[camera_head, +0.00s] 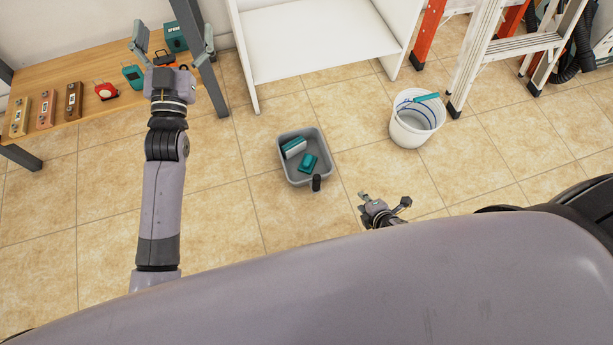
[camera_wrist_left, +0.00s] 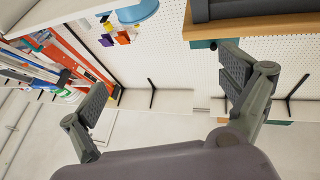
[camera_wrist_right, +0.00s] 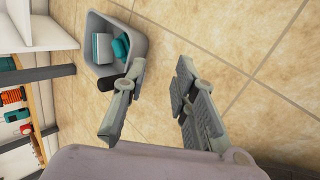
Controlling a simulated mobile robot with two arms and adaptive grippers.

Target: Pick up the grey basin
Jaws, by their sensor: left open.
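The grey basin (camera_head: 290,170) stands on the tiled floor near the middle of the head view. A teal-and-white block (camera_head: 293,148) and a teal item (camera_head: 308,163) lie inside it. A short black cylinder (camera_head: 316,183) is at its near right corner. My right gripper (camera_head: 384,199) is open and empty, right of and nearer than the basin. In the right wrist view the basin (camera_wrist_right: 140,42) is beyond the open fingers (camera_wrist_right: 160,70), and the left finger overlaps its near edge. My left gripper (camera_head: 174,40) is raised, open and empty, far left of the basin.
A white bucket (camera_head: 405,132) stands right of the basin, near a stepladder (camera_head: 490,60). A white shelf unit (camera_head: 310,40) is behind. A wooden bench (camera_head: 60,75) with several small items is at the left.

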